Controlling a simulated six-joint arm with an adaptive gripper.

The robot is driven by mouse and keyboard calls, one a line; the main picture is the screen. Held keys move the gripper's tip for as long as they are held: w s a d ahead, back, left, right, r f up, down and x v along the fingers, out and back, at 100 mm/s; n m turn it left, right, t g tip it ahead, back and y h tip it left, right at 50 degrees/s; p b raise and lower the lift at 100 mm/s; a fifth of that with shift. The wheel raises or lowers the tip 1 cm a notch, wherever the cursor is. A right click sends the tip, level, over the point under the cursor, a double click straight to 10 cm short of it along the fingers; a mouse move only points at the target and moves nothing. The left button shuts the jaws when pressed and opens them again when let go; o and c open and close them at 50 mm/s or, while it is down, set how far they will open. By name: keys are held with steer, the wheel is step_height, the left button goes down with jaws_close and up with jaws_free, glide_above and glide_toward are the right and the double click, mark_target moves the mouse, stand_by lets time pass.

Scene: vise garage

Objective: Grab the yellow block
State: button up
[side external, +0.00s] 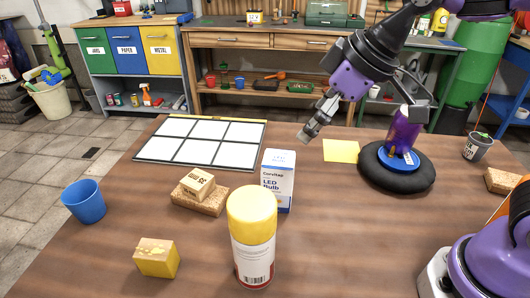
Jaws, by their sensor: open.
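The yellow block (156,260) lies on the brown table at the front left, with a worn, pale patch on its top. My gripper (358,122) is high over the back right of the table, its fingers spread wide apart. I see nothing held between them. It is well apart from the yellow block, behind it and to its right.
A yellow-capped spray can (252,235) and an LED bulb box (278,180) stand between block and gripper. A small wooden block (197,184) sits on a cork-like slab (185,201). A blue cup (84,202) stands left; a panelled board (150,150) lies behind.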

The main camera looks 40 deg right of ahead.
steer(key=w+a+f+n+g+y, duration=0.15)
steer(key=w+a+n, duration=0.35)
steer(key=a, duration=0.6)
steer(key=n+y, duration=0.2)
steer(key=n, duration=0.3)
glide_above(156, 248)
steer(key=s+d, duration=0.1)
steer(key=d, duration=0.2)
step_height(156, 248, down, 4)
steer(key=shift+g, duration=0.45)
steer(key=f, duration=0.6)
steer(key=a+f, duration=0.1)
steer(key=f, duration=0.1)
steer(key=shift+a+f, duration=0.1)
steer(key=shift+f, duration=0.3)
steer(key=x, duration=0.6)
steer(key=shift+w+a+f, duration=0.15)
steer(key=shift+a+f, duration=0.05)
steer(key=shift+f, duration=0.05)
steer(key=c, duration=1.5)
